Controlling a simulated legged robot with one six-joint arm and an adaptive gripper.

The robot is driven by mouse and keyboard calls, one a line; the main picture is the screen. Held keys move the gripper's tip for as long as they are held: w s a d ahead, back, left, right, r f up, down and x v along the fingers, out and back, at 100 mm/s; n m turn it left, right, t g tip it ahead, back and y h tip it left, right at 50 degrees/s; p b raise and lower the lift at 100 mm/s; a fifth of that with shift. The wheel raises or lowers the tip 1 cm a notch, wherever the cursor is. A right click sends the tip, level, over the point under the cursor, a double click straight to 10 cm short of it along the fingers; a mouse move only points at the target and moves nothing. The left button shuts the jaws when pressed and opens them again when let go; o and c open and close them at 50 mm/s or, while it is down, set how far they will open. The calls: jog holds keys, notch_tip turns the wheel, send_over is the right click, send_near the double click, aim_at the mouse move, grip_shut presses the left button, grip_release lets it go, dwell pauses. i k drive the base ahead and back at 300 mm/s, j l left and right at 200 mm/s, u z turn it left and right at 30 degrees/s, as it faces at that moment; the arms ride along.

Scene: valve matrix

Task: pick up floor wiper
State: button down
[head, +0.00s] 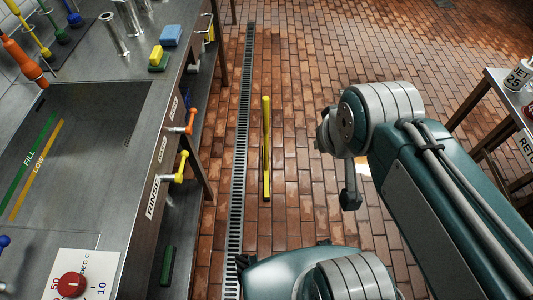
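A long drain grate (238,150) runs along the floor. A metal table (492,100) stands at right. The floor beyond the wiper is clear.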

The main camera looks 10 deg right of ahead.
aim_at(265, 99)
jog(key=u, duration=0.65)
jog(key=i+l+u, duration=0.1)
jog(key=l+u, duration=0.15)
jog(key=u, duration=0.15)
jog(key=i+l+u, duration=0.1)
jog(key=l+u, duration=0.15)
jog(key=u, duration=0.2)
jog(key=l+u, duration=0.25)
jog(key=u, duration=0.15)
jog(key=l, duration=1.2)
